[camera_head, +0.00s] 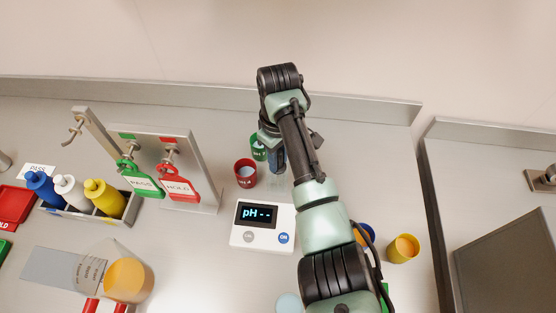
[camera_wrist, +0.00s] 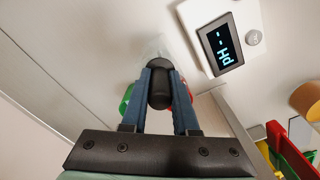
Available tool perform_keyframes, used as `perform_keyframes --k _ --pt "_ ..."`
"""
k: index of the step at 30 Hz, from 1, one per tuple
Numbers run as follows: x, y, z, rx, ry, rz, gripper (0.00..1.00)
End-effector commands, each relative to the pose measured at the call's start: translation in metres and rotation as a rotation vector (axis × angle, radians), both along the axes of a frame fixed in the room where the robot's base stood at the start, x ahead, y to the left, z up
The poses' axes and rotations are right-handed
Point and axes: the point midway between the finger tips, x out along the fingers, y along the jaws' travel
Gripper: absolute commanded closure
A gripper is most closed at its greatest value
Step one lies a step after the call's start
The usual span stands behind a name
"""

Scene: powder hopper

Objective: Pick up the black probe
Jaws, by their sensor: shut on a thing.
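The black probe (camera_wrist: 159,92) is between the two blue fingers of my gripper (camera_wrist: 160,76) in the wrist view. The fingers are shut on its rounded black upper part. A clear, glassy shape (camera_wrist: 152,48) shows just beyond the probe; I cannot tell whether the probe is inside it. In the head view my gripper (camera_head: 277,161) points down behind the pH meter (camera_head: 263,227), and the probe is hidden by my gripper and arm. The meter's display reads "pH --" and also shows in the wrist view (camera_wrist: 222,44).
A red cup (camera_head: 245,173) and a green cup (camera_head: 258,148) stand close left of my gripper. A stand (camera_head: 205,165) with PASS and HOLD tags is farther left, beside a bottle rack (camera_head: 90,215). A yellow cup (camera_head: 403,248) stands at right.

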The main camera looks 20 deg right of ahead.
Motion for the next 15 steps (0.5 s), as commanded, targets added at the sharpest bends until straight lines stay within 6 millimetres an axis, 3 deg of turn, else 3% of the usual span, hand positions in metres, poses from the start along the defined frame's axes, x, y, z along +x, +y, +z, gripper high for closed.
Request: perform_keyframes --k 8,15 --pt "0.0 0.0 0.002 0.0 -0.001 0.0 1.0" --pt "0.001 0.0 0.022 0.0 -0.005 0.001 1.0"
